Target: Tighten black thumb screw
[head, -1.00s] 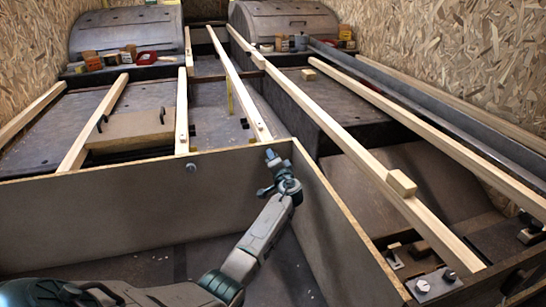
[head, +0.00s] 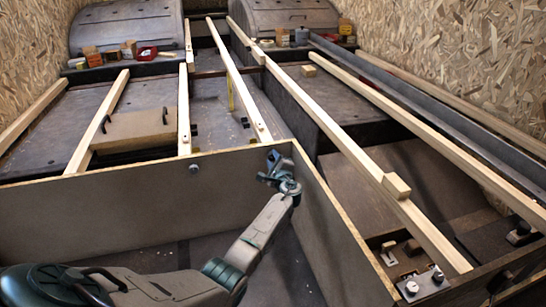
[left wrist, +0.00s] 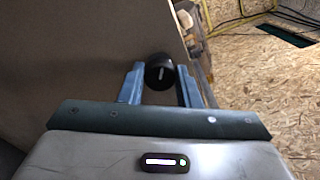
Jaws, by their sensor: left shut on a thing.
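The black thumb screw (left wrist: 160,72) shows in the left wrist view as a round black knob with a pale line on its face. It sits between the two blue fingers of my left gripper (left wrist: 160,84), which is shut on it. In the head view my left gripper (head: 272,166) is at the grey panel (head: 110,213), near its right corner. The screw cannot be made out clearly there. My right gripper is not in view.
A round knob (head: 194,168) sits on the panel to the left. Long wooden beams (head: 358,155) run toward the back. A wooden block (head: 397,185) lies on one beam. Small knobs (head: 411,287) stand at the lower right. The panel's side wall (head: 330,225) is close right of my gripper.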

